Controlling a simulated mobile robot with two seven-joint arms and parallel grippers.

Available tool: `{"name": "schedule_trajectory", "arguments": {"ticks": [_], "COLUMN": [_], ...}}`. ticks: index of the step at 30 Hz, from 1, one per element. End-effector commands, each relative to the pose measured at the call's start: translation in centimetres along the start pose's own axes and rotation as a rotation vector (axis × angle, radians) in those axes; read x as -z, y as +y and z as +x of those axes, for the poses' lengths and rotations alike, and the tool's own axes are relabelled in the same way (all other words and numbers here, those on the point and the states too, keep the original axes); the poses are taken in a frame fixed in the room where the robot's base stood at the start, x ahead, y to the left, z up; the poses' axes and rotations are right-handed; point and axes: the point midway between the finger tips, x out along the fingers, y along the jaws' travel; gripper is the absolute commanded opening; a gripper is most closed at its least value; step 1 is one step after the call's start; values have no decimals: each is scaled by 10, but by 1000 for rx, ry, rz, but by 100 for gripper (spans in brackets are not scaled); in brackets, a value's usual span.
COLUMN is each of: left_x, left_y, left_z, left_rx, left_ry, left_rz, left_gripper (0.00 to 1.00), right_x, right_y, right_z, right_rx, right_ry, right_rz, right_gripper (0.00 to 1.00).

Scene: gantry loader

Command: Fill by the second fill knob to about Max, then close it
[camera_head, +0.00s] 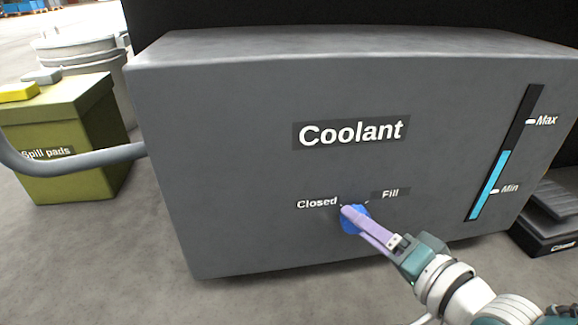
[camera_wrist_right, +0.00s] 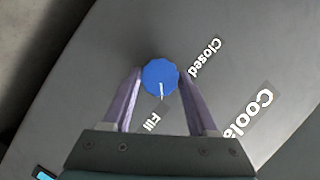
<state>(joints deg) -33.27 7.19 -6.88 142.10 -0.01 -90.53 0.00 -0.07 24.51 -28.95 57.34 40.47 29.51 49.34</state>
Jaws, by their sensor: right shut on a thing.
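The blue fill knob (camera_head: 350,226) sits low on the grey Coolant tank (camera_head: 240,150), between the labels Closed (camera_head: 317,203) and Fill (camera_head: 390,194). My right gripper (camera_head: 350,212) is shut on it and hides much of it in the head view. In the right wrist view the knob (camera_wrist_right: 160,74) lies between the fingertips of my right gripper (camera_wrist_right: 163,80), its white mark turned towards Fill (camera_wrist_right: 151,122). The level gauge (camera_head: 498,160) at the tank's right shows a blue column about halfway between Min (camera_head: 510,188) and Max (camera_head: 546,121). My left gripper is not seen.
A green Spill pads box (camera_head: 70,175) stands left of the tank, with a white bin (camera_head: 82,48) behind it. A grey hose (camera_head: 75,163) joins the tank's left side. A dark low object (camera_head: 545,235) lies at the right. The floor in front is clear.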

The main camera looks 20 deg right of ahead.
Motion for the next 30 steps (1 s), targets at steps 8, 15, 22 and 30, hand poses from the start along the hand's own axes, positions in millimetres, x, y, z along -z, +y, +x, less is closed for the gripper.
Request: {"name": "schedule_trajectory", "arguments": {"ticks": [8,15,22,30], "left_x": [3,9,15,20], "left_y": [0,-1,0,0], "left_z": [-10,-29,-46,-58], "left_rx": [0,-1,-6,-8], "left_ry": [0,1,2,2], "left_rz": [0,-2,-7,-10], "left_gripper": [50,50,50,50], "right_x": [2,2,1,-2], "right_y": [-2,-5,-6,-7], "right_z": [-1,-1,0,0], "right_rx": [-32,-98,-180,-278], "right_ry": [0,0,-1,-1], "right_rz": [-64,-217,-416,-651], "right_gripper": [3,3,3,3]}}
